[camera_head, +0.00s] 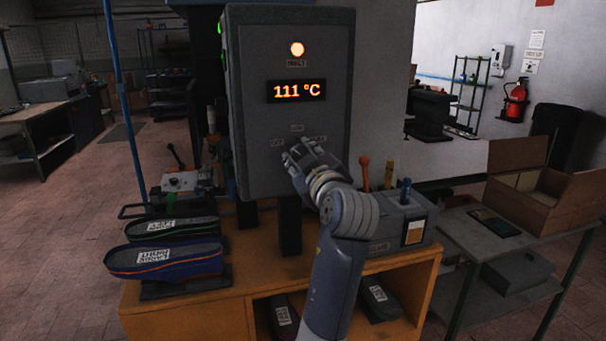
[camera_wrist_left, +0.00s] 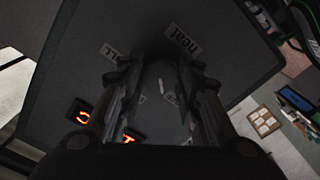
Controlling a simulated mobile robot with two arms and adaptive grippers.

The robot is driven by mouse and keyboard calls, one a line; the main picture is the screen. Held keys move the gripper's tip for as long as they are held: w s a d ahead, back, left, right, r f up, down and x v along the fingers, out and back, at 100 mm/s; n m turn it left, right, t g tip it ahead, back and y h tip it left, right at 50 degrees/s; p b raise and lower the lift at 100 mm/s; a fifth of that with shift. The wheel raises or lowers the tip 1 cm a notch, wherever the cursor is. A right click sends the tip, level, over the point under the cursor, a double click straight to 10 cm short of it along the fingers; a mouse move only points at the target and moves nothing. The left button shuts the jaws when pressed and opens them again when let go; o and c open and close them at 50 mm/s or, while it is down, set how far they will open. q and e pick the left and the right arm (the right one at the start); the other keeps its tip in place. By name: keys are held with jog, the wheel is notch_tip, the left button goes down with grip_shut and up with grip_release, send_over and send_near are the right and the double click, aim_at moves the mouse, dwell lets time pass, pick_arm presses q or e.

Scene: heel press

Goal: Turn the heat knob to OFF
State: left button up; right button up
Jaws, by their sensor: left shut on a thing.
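The heat knob (camera_wrist_left: 162,88) is on the grey front of the press control box (camera_head: 245,100). In the left wrist view it is dark and hard to make out, with a short pale mark between my fingers. My left gripper (camera_head: 294,154) is at the box front, below the display, and hides the knob in the head view. It also shows in the left wrist view (camera_wrist_left: 160,75), shut on the knob, one finger on each side. Small labels surround the knob; one reads "heat" (camera_wrist_left: 182,38). The orange display (camera_head: 297,91) reads 111 °C. My right gripper is not in view.
A lit round lamp (camera_head: 297,48) is above the display. A grey unit with coloured handles (camera_head: 405,215) and a cardboard box (camera_head: 545,190) are at right.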

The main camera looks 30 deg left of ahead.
pick_arm(q)
jog(key=shift+n+b, duration=0.65)
jog(key=shift+n, duration=0.05)
jog(key=o, duration=1)
jog(key=shift+o, duration=0.2)
notch_tip(320, 180, up, 9)
jog(key=shift+f, duration=0.2)
jog(key=shift+w+d+r, duration=0.1)
jog(key=shift+d+r, duration=0.05)
jog(key=shift+r, duration=0.2)
jog(key=shift+a+r, duration=0.2)
jog(key=shift+r, duration=0.15)
